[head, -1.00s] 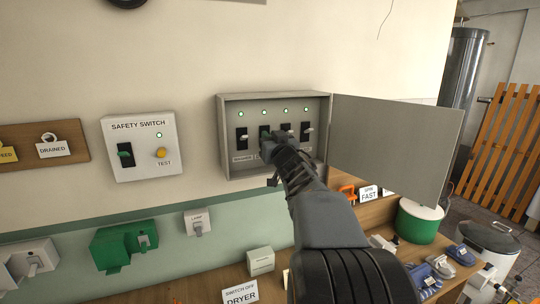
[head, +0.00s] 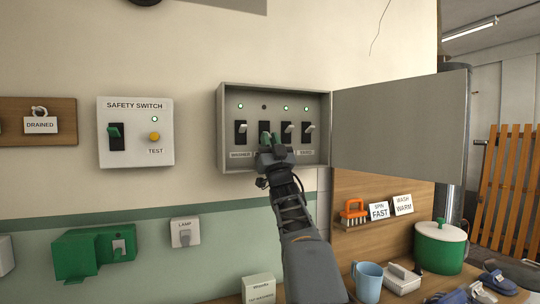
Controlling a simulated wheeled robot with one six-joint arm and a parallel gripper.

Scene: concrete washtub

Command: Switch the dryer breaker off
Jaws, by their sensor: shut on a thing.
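The open grey breaker box (head: 224,125) on the wall holds a row of several breakers, each with a small lamp above. The second lamp from the left (head: 264,107) is dark; the others glow green. The lever itself is hidden by the fingers. The first breaker (head: 240,132) is labelled as the washer; the label below the second is covered by my gripper. The third (head: 287,133) and fourth (head: 308,132) breakers stand clear to the right.
The box door (head: 400,125) stands open to the right. A safety switch panel (head: 136,132) is on the wall at left.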

